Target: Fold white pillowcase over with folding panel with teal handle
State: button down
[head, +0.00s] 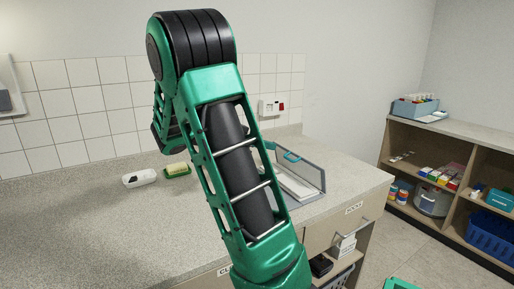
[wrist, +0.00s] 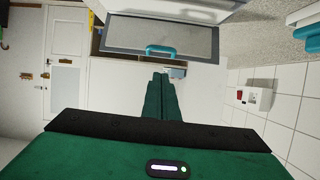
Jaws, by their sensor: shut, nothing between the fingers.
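The folding panel (head: 311,172) is a grey, framed sheet standing raised at the far side of the folding board on the counter. Its teal handle (head: 292,156) is on the upper edge. The white pillowcase (head: 296,187) lies flat in front of the panel, partly hidden by my arm. In the wrist view the panel (wrist: 200,40) and teal handle (wrist: 160,49) show just beyond my fingertips, with white cloth (wrist: 165,5) at the top edge. My gripper (wrist: 163,76) is shut and empty, pointing toward the handle; contact cannot be told. My arm hides it in the head view.
A white dish (head: 140,178) and a sponge on a green tray (head: 177,170) sit on the counter (head: 80,225) left of my arm. A wall box (head: 271,107) with a red part is behind. Open shelves (head: 450,165) stand at right, across a floor gap.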

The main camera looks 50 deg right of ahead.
jog(key=shift+a, duration=0.1)
